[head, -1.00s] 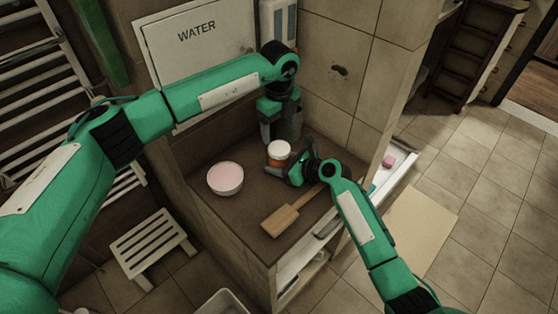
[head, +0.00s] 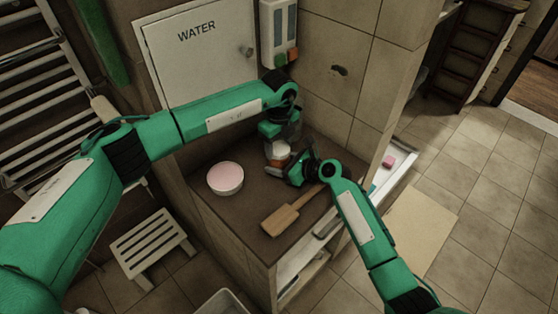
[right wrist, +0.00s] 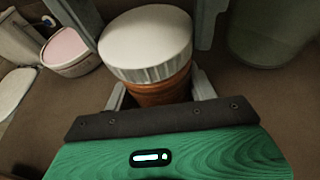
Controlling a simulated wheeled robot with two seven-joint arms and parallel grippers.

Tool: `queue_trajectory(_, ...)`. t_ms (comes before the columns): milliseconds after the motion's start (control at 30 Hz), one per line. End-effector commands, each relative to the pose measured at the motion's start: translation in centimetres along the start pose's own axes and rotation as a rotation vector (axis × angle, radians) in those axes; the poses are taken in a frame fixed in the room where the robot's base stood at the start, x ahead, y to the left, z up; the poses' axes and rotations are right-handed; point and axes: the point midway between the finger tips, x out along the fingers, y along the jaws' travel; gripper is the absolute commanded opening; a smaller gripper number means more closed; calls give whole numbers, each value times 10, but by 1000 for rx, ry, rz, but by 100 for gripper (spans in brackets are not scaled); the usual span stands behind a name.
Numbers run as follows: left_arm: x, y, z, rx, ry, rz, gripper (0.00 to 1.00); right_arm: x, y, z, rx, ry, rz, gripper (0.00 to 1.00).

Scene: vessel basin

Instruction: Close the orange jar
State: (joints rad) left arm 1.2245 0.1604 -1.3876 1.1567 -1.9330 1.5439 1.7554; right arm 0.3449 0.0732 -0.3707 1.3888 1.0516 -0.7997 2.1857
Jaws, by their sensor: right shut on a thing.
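The orange jar (right wrist: 158,92) stands upright on the brown counter with a white ribbed lid (right wrist: 145,45) on its mouth. I cannot tell whether the lid is tight. In the head view the lid (head: 278,152) shows only partly, under my left gripper. My right gripper (right wrist: 160,92) is shut on the jar's body below the lid; in the head view it (head: 281,169) comes in from the right. My left gripper (head: 279,150) points down over the jar. Its fingers stand apart on either side of the lid in the right wrist view (right wrist: 150,30).
A white bowl with pink content (head: 225,178) stands left of the jar. A wooden paddle (head: 280,219) lies towards the counter's front edge. A dark green container (right wrist: 268,30) stands close behind the jar. A wall dispenser (head: 278,30) hangs above.

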Motion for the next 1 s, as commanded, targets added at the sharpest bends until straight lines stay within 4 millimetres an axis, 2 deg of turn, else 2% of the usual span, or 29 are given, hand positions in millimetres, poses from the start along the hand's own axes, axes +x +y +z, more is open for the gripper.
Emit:
queue_trajectory(33,0,0,0,0,0,0,41,0,0,0,0,0,0,0)
queue_trajectory(100,0,0,0,0,0,0,30,0,0,0,1,0,0,0)
queue_trajectory(267,0,0,0,21,0,0,30,0,0,0,1,0,0,0)
queue_trajectory(367,0,0,0,109,-1,0,30,0,0,0,1,0,0,0)
queue_trajectory(1000,0,-1,0,1160,-1,0,30,0,0,0,1,0,0,0)
